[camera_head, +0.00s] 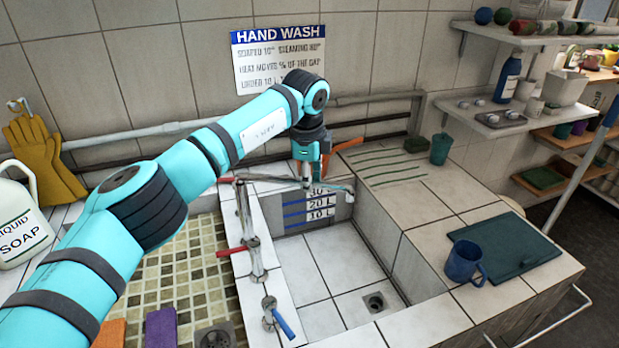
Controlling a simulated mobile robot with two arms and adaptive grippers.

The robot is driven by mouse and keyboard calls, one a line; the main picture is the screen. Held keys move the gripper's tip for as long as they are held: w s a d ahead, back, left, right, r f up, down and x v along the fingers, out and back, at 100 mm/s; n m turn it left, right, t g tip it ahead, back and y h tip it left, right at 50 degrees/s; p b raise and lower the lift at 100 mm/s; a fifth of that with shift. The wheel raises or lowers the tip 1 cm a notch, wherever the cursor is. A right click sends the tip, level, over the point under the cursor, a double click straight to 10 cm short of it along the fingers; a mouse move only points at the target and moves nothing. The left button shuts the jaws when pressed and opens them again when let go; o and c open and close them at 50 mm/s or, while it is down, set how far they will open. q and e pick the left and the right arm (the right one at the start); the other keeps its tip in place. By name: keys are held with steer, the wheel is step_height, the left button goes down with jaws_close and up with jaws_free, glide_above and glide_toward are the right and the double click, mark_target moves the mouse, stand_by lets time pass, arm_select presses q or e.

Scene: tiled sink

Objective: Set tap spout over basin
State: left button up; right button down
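The tap (246,225) stands on the tiled ledge at the left side of the basin. Its grey spout (275,180) runs to the right from the top of the upright pipe, towards the back of the basin. The basin (335,258) is white-tiled, with a drain in its floor. My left gripper (310,182) points down at the spout's outer part, at the back of the basin. Its fingers are small and overlap the spout, so I cannot tell whether they grip it. My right gripper is not in view.
A red handle (231,252) and a blue handle (284,322) sit by the tap. A blue mug (463,262) and a dark green board (503,246) lie on the right counter. A teal cup (441,148) stands behind. A soap jug (20,220) is far left.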

arm_select(q)
steer(key=o, duration=0.3)
steer(key=shift+o, duration=0.2)
step_height(320, 180, up, 12)
steer(key=s, duration=0.2)
steer(key=shift+s+a, duration=0.2)
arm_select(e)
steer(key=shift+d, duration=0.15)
arm_select(q)
steer(key=shift+f, duration=0.1)
